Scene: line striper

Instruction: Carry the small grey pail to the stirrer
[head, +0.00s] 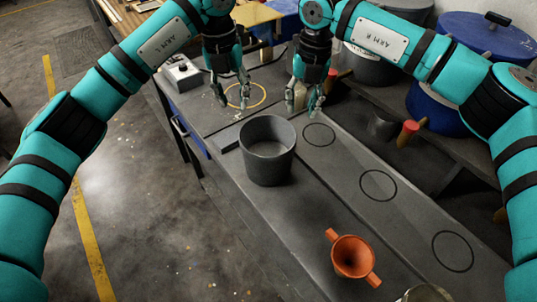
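A grey pail (266,163) stands upright on the bench at the centre of the head view; its open top shows a grey inside. Beyond it is a flat dark plate with a yellow ring (262,103), next to a grey control box (182,74); this looks like the stirrer, but I cannot be sure. My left gripper (232,99) is open and empty above the ringed plate, beyond the pail. My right gripper (304,108) is open beyond the pail and to its right, apart from it. A small pale bottle (300,96) shows behind its fingers.
An orange two-handled cup or funnel (352,258) stands at the near end of the bench (305,215). Black rings (378,186) mark a strip along the right. A shelf there holds blue-lidded tubs (487,38) and a small dark container (382,123). Floor lies left.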

